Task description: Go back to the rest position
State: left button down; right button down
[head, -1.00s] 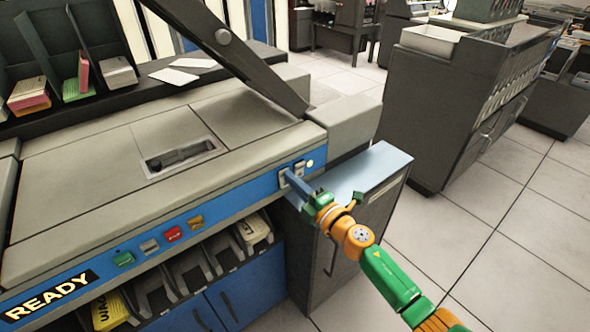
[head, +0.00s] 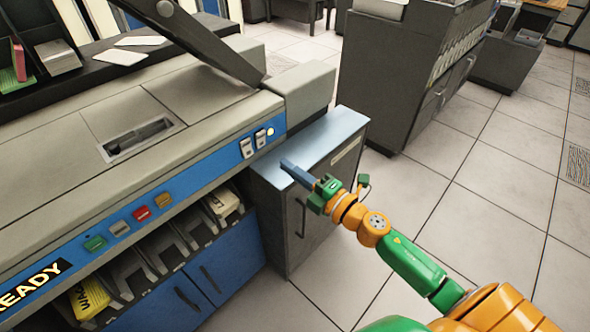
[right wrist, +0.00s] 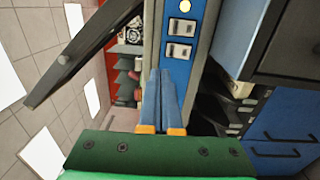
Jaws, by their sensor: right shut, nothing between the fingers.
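My right gripper (head: 289,168) is shut and empty, with its blue fingers together. In the head view it is in the air over the grey cabinet (head: 318,143) with the light blue top, apart from the machine. In the right wrist view the closed fingers (right wrist: 165,85) point toward the blue panel, with two white rocker switches (right wrist: 181,39) beyond the tips. The same switches (head: 253,143) show in the head view at the panel's right end, beside a lit yellow lamp (head: 270,131). My left gripper is not in view.
The card machine (head: 150,115) fills the left, with a READY sign (head: 35,283), several coloured buttons and card pockets below. A raised dark arm (head: 205,40) slants over it. Another grey cabinet (head: 400,75) stands behind. The tiled floor (head: 490,180) at right is open.

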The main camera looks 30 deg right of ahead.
jog(key=shift+s+d+r, duration=0.2)
jog(key=shift+s, duration=0.45)
